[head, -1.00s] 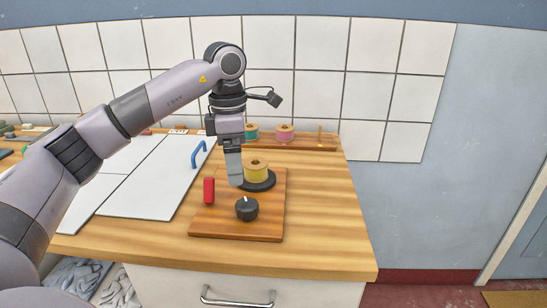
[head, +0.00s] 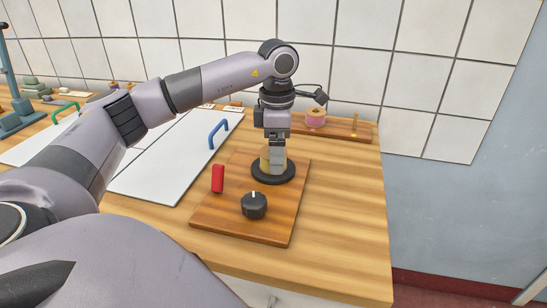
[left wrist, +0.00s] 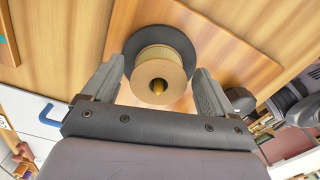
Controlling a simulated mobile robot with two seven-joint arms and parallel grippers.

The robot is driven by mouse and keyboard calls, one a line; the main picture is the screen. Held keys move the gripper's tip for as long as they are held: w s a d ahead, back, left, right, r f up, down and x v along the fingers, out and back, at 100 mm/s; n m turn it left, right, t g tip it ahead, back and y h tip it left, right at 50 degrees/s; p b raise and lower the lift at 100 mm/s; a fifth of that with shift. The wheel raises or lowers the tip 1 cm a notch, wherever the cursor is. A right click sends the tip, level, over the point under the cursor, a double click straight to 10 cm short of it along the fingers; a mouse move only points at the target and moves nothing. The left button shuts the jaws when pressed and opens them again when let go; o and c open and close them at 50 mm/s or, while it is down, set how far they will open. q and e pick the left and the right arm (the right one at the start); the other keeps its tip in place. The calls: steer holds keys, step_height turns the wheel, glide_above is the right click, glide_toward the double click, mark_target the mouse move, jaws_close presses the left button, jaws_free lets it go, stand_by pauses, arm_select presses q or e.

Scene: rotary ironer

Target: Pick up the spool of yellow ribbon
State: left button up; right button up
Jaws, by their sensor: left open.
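The spool of yellow ribbon (head: 264,161) stands upright on a round black base (head: 288,175) on a wooden board. My left gripper (head: 277,168) points down at it and hides much of it in the head view. In the left wrist view the spool (left wrist: 158,80) shows its pale round end with a brass-coloured peg in its hole. The open fingers of my left gripper (left wrist: 158,72) lie on either side of the spool, with small gaps in the picture. I cannot tell how far down the spool they reach. My right gripper is not in view.
The board (head: 235,222) also carries a red handle-like piece (head: 218,179) and a black knob (head: 254,206). Behind stands a rack with a pink spool (head: 316,118) and a brass peg (head: 354,126). A white panel with a blue handle (head: 219,134) lies left. The counter at right (head: 345,210) is clear.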

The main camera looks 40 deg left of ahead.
arm_select(q)
steer(key=shift+f, duration=0.5)
steer(key=c, duration=1.1)
steer(key=shift+o, duration=0.2)
steer(key=shift+r, duration=0.1)
